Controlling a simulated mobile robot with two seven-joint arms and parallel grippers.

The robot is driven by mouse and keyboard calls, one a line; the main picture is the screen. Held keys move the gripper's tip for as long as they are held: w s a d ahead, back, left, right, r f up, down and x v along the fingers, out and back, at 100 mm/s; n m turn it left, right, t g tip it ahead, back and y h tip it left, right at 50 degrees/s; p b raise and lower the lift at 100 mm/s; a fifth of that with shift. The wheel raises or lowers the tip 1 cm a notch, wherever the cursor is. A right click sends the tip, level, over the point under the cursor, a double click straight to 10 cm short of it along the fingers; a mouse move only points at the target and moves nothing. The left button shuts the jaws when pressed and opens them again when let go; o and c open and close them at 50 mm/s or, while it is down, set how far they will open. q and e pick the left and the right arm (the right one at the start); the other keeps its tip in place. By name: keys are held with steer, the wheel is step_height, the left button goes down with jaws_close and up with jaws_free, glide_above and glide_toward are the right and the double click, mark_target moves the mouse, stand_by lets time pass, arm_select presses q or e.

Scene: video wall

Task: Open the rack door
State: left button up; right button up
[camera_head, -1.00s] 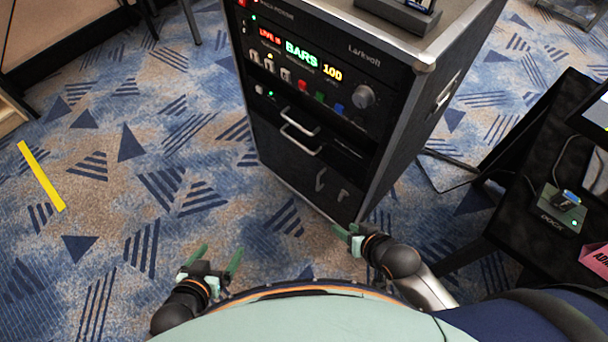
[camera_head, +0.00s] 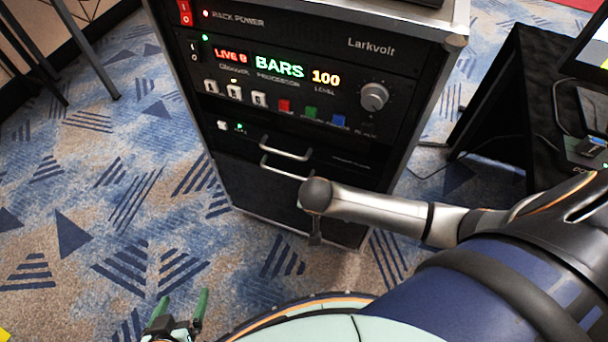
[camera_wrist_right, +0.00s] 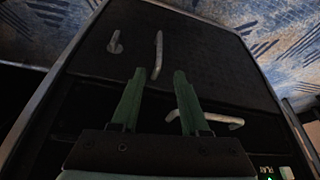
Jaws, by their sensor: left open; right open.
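The rack (camera_head: 300,60) is a tall black cabinet with metal edges. Its door is the black lower panel (camera_head: 247,192), which looks shut; my right arm covers part of it in the head view. In the right wrist view the door (camera_wrist_right: 205,62) carries a straight metal handle (camera_wrist_right: 157,55) and a small latch (camera_wrist_right: 114,43) beside it. My right gripper (camera_wrist_right: 159,74) is open and empty, its green fingertips pointing towards the handle, apparently short of it. My left gripper (camera_head: 183,299) is open and empty, low over the carpet, left of the rack.
Metal pull handles (camera_head: 287,149) and a control panel with a knob (camera_head: 374,97) sit above the door. A black-draped table (camera_head: 505,95) stands right of the rack. Carpet (camera_head: 130,215) to the left is free, with thin legs (camera_head: 95,45) at the upper left.

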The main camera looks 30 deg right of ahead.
steer(key=b+x, duration=0.5)
steer(key=x, duration=0.7)
steer(key=shift+w+d+f, duration=0.1)
steer(key=shift+d, duration=0.1)
arm_select(q)
steer(key=w+a+r+t, duration=0.1)
steer(key=w+r+t, duration=0.3)
steer(key=w+r, duration=0.1)
steer(key=shift+w+m+h, duration=0.25)
steer(key=shift+m+h, duration=0.05)
steer(key=shift+m, duration=0.1)
arm_select(e)
steer(key=shift+f, duration=0.1)
jaws_close()
